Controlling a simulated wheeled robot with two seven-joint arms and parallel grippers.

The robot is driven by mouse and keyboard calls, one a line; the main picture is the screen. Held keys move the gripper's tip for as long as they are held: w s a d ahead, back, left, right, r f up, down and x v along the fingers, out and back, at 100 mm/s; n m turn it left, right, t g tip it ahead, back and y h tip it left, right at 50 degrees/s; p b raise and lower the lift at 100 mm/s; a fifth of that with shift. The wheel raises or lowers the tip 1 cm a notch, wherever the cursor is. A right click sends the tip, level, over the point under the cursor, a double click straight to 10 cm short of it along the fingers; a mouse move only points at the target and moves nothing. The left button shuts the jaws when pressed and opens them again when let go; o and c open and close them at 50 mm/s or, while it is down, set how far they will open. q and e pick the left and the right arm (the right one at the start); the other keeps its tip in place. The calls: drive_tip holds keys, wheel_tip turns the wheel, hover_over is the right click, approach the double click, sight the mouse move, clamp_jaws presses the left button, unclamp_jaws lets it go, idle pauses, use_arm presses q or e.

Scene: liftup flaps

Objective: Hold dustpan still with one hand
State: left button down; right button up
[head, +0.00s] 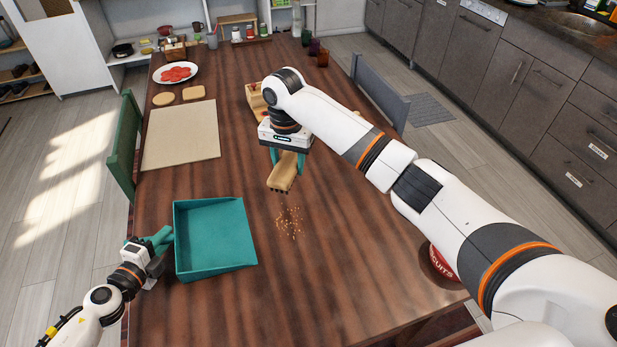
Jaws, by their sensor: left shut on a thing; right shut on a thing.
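A teal dustpan (213,237) lies on the left front part of the wooden table. My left gripper (160,241) is at its left side, shut on the dustpan's handle; the fingers partly blend with it in colour. My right gripper (287,160) is over the middle of the table, shut on a wooden brush (284,174), whose dark bristles point down toward the table. A small scatter of crumbs (290,221) lies on the table in front of the brush and to the right of the dustpan, apart from both.
A beige mat (181,136) lies behind the dustpan, with a white plate of red slices (175,73) beyond it. A red biscuit tin (441,263) stands at the right edge, partly behind my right arm. The front middle of the table (310,300) is clear.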

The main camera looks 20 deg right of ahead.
drive_tip(key=m, duration=0.2)
hover_over(282, 201)
wheel_tip(282, 201, down, 5)
drive_tip(key=shift+a+f, duration=0.2)
drive_tip(key=shift+f, duration=1.65)
drive_tip(key=shift+a+f, duration=0.2)
drive_tip(key=shift+f, duration=1.6)
drive_tip(key=shift+s+f, duration=0.2)
drive_tip(key=shift+s, duration=2.35)
drive_tip(key=shift+c, duration=0.3)
drive_tip(key=shift+s, duration=3)
drive_tip(key=shift+s+d, duration=0.1)
drive_tip(key=shift+s, duration=0.4)
drive_tip(key=shift+w, duration=0.4)
drive_tip(key=shift+w+a, duration=0.2)
drive_tip(key=shift+w, duration=5.3)
drive_tip(key=shift+w+d+f, duration=0.1)
drive_tip(key=shift+w+d, duration=0.05)
drive_tip(key=shift+d, duration=0.4)
drive_tip(key=shift+s, duration=6)
drive_tip(key=shift+w+a, duration=0.1)
drive_tip(key=shift+w, duration=5.9)
wheel_tip(282, 201, up, 8)
